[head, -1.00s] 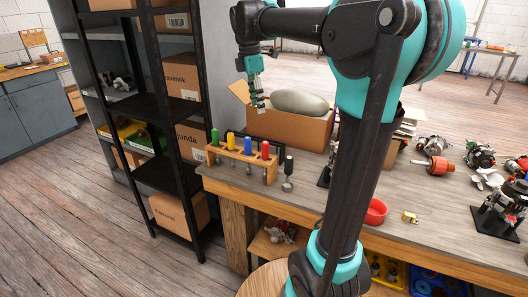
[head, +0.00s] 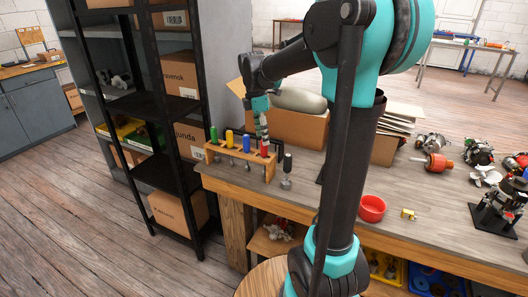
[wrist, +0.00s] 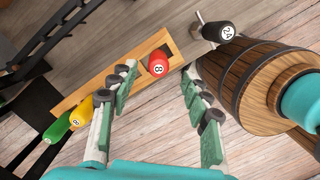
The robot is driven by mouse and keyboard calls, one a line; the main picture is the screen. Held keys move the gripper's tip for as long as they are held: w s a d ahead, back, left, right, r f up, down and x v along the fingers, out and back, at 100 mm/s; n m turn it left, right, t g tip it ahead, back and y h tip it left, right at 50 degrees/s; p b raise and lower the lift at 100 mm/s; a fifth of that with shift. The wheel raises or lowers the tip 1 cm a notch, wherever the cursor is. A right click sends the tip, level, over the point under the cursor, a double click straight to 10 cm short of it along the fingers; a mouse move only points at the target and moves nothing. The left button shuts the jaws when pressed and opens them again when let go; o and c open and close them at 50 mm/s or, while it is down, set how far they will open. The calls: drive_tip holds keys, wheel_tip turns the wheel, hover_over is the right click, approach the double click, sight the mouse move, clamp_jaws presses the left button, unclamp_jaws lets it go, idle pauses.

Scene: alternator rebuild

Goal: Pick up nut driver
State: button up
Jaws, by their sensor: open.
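A wooden rack (head: 233,164) at the bench's left end holds upright drivers: green (head: 213,134), yellow (head: 229,138), blue (head: 246,143) and red (head: 265,149). A black-handled driver (head: 288,162) stands just right of the rack. My gripper (head: 263,128) is open above the red handle. In the wrist view the red handle (wrist: 158,66), marked 8, shows between the spread fingers of my gripper (wrist: 158,73). The black handle (wrist: 219,32), marked 24, is beyond the right finger. Yellow (wrist: 82,112) and green (wrist: 57,128) handles are at left; the blue one is not visible there.
A cardboard box (head: 297,130) with a grey rounded object (head: 299,100) stands behind the rack. A black shelf (head: 168,110) is close on the left. A red bowl (head: 372,208), a small yellow part (head: 408,214) and several machine parts lie to the right on the bench (head: 330,192).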

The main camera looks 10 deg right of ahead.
sight(264, 158)
drive_tip(key=shift+w+d+f, duration=0.1)
drive_tip(key=shift+d+f, duration=0.1)
drive_tip(key=shift+f, duration=0.7)
drive_tip(key=shift+w+d+f, duration=0.1)
drive_tip(key=shift+d+f, duration=0.1)
drive_tip(key=shift+f, duration=0.65)
clamp_jaws()
